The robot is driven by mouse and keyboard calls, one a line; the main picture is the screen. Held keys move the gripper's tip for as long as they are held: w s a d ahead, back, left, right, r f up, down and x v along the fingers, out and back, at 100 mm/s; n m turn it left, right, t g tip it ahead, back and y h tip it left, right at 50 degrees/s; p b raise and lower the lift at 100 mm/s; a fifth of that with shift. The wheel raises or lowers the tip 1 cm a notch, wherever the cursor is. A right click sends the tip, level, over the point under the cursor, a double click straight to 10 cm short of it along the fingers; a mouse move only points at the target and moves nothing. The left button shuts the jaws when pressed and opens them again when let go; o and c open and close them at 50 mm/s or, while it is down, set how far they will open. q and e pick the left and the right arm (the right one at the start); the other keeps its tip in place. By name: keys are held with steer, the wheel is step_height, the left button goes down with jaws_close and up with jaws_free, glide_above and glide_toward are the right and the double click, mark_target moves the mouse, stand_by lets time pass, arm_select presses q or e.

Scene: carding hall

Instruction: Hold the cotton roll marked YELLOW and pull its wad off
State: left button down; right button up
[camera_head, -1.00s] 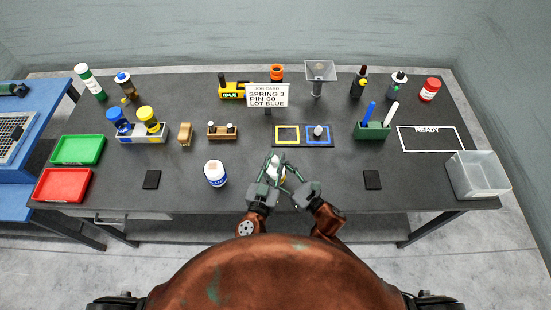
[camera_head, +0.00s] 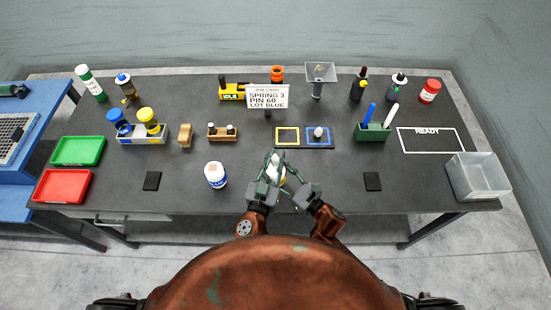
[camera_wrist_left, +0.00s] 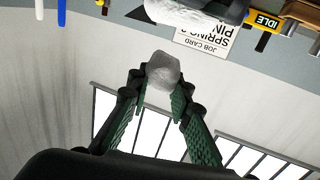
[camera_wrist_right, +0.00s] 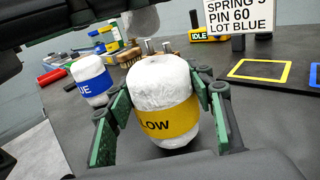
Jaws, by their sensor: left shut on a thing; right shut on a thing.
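The YELLOW cotton roll (camera_wrist_right: 165,118) stands upright in the right wrist view, white with a yellow band reading "LOW". My right gripper (camera_wrist_right: 165,98) is shut around its sides. In the head view the roll (camera_head: 282,178) is mostly hidden by my fingers. My left gripper (camera_wrist_left: 158,88) is shut on a small greyish-white wad (camera_wrist_left: 163,70). In the right wrist view the wad (camera_wrist_right: 140,22) hangs above the roll, with a visible gap between them. In the head view my left gripper (camera_head: 274,160) is just above the roll.
A BLUE-marked roll (camera_head: 216,174) stands to the left on the table. Behind are a job card (camera_head: 267,97), yellow and blue squares (camera_head: 288,136) and a green pen holder (camera_head: 372,132). Red (camera_head: 62,186) and green (camera_head: 77,151) trays lie left; a clear bin (camera_head: 478,178) stands right.

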mark_target(275, 157)
arm_select(q)
steer(key=shift+r, duration=0.25)
steer(key=shift+r, duration=2)
arm_select(e)
steer(key=o, duration=1.8)
steer(key=shift+c, duration=0.2)
steer(key=v, duration=1.2)
steer(key=shift+r, duration=0.1)
steer(key=shift+a, duration=0.1)
